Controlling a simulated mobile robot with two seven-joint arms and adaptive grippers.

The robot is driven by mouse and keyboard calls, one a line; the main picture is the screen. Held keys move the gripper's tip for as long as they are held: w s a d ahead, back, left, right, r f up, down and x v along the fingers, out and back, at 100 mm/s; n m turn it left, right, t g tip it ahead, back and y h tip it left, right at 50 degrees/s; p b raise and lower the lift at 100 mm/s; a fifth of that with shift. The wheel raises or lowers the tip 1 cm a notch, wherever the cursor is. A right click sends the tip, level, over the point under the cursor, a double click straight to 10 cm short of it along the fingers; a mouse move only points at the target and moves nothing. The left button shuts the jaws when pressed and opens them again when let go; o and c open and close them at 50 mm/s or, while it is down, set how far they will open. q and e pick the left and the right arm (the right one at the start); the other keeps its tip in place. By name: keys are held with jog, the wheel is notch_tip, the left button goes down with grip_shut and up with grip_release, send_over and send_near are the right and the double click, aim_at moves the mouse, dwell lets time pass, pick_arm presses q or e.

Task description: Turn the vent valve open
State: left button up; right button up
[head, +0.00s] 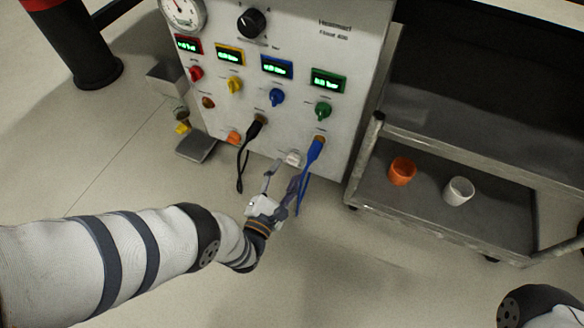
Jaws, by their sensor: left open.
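A grey-white panel (318,52) carries dials, displays and knobs. A small pale knob (293,158) sits at its lower edge; it may be the vent valve, but I cannot read a label there. My left gripper (287,170) is open, with its fingertips close to this pale knob. I cannot tell whether they touch it or straddle it. Higher up are a red knob (196,73), a yellow knob (235,86), a blue knob (277,97) and a green knob (323,110). My right gripper is out of view; only part of that arm shows at bottom right.
A black cable (241,165) and a blue cable (311,158) hang from the panel; the blue one runs beside my left gripper. A grey cart (430,215) at right holds an orange cup (402,171) and a white cup (458,190). The floor in front is clear.

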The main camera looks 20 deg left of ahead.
aim_at(293, 161)
pick_arm(q)
jog(key=w, duration=0.3)
jog(key=shift+w+d+b, duration=0.1)
jog(key=shift+w+b, duration=0.05)
jog(key=shift+b, duration=0.25)
jog(key=shift+c, duration=0.3)
grip_shut()
